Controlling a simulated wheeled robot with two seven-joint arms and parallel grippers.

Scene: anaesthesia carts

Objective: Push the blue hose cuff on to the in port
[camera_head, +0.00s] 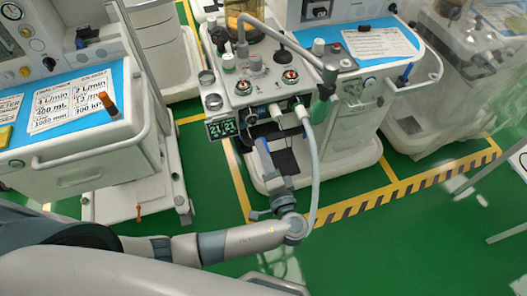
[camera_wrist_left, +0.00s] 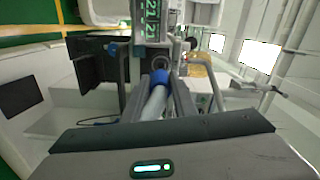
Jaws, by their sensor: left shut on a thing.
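My left gripper (camera_head: 262,146) reaches up to the front of the middle cart, just below its ports. In the left wrist view its fingers (camera_wrist_left: 160,95) are shut on a pale grey hose (camera_wrist_left: 153,104) that ends in a blue cuff (camera_wrist_left: 159,76). The cuff points at a dark round port (camera_wrist_left: 157,63) just beyond it, beside the green "21 21" display (camera_wrist_left: 153,22). The cuff and port look nearly in line. I cannot tell whether they touch. In the head view the fingers mostly hide the cuff. My right gripper is not in view.
White connectors (camera_head: 301,112) and a pale hose (camera_head: 314,160) hang right of my left gripper, close to its wrist. The display (camera_head: 222,129) is to its left. Green floor (camera_head: 400,230) is free in front.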

